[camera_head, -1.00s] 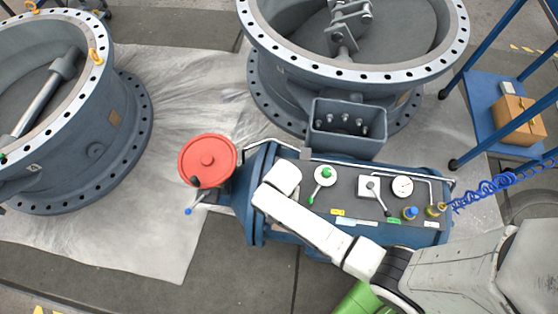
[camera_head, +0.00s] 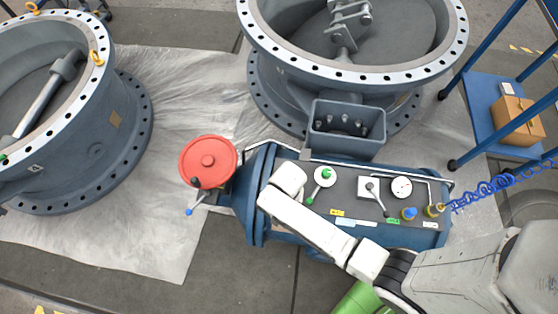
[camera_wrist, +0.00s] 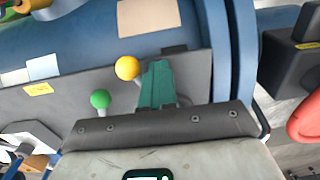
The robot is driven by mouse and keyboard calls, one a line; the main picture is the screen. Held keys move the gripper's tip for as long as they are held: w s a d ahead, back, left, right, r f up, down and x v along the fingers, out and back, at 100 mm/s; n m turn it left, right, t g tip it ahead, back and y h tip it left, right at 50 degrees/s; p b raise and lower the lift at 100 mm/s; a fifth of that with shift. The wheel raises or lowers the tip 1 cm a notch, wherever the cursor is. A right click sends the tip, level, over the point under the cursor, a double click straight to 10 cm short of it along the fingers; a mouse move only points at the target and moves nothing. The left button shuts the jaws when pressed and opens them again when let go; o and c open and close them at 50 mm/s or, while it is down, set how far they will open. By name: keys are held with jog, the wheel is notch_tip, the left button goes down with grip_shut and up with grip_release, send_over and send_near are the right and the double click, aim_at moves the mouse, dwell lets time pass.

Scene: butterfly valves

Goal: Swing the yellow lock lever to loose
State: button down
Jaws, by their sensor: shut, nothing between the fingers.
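The yellow ball knob (camera_wrist: 127,68) of the lock lever shows in the wrist view, in front of the blue actuator housing. My gripper (camera_wrist: 157,66) shows there as teal fingers, shut and empty, just right of the yellow knob. A narrow gap or light contact between them cannot be told apart. A green ball knob (camera_wrist: 101,99) stands lower left of the yellow one. In the head view my white arm covers the left part of the control panel (camera_head: 345,190), and the yellow lever and my fingers are hidden there.
In the head view the panel carries a green-knobbed lever (camera_head: 325,174), a grey lever (camera_head: 372,188), a gauge (camera_head: 401,187) and a blue knob (camera_head: 409,213). A red handwheel (camera_head: 208,160) stands left. Large valve bodies (camera_head: 350,80) stand behind. A blue coiled hose (camera_head: 480,192) runs right.

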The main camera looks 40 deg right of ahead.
jog(key=shift+s+d+f, duration=0.15)
jog(key=shift+s+f, duration=0.05)
jog(key=shift+s, duration=0.2)
jog(key=shift+s+d+f, duration=0.1)
jog(key=shift+s+f, duration=0.05)
jog(key=shift+s, duration=0.25)
jog(key=shift+s+d, duration=0.2)
jog(key=shift+d, duration=0.05)
jog(key=shift+w+a+r+p, duration=0.1)
jog(key=shift+w+r+p, duration=0.1)
jog(key=shift+r+p, duration=0.8)
jog(key=shift+w+a+r+p, duration=0.1)
jog(key=shift+w+r+p, duration=0.05)
jog(key=shift+r+p, duration=0.8)
jog(key=shift+w+a+r+p, duration=0.1)
jog(key=shift+a+r+p, duration=0.05)
jog(key=shift+r+p, duration=0.8)
jog(key=shift+w+a+r+p, duration=0.1)
jog(key=shift+r+p, duration=0.7)
jog(key=shift+p, duration=0.1)
